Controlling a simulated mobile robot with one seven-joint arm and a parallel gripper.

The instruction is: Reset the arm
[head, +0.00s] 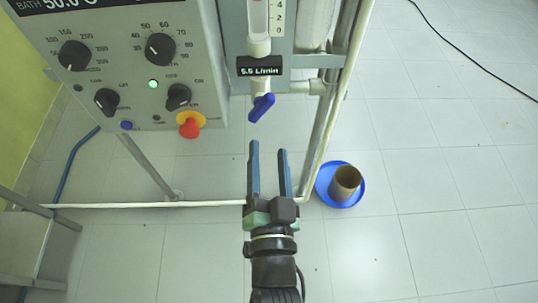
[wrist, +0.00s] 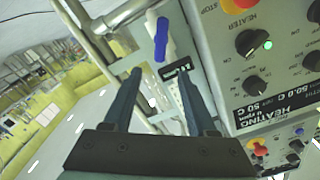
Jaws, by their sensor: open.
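My gripper (head: 269,150) is in the lower middle of the head view, its two blue-grey fingers parallel and apart, with nothing between them. It also shows in the wrist view (wrist: 160,75), open and empty. A blue valve handle (head: 261,107) hangs just beyond the fingertips in the head view, below a flow display (head: 259,67) reading about 5.5 L/min. The handle also shows in the wrist view (wrist: 161,40), above the fingers. The fingers appear apart from the handle.
A control panel (head: 120,60) with knobs, a green light and a red emergency button (head: 190,126) stands at the upper left. A metal frame post (head: 335,100) runs right of my gripper. The tiled floor at right is mostly clear.

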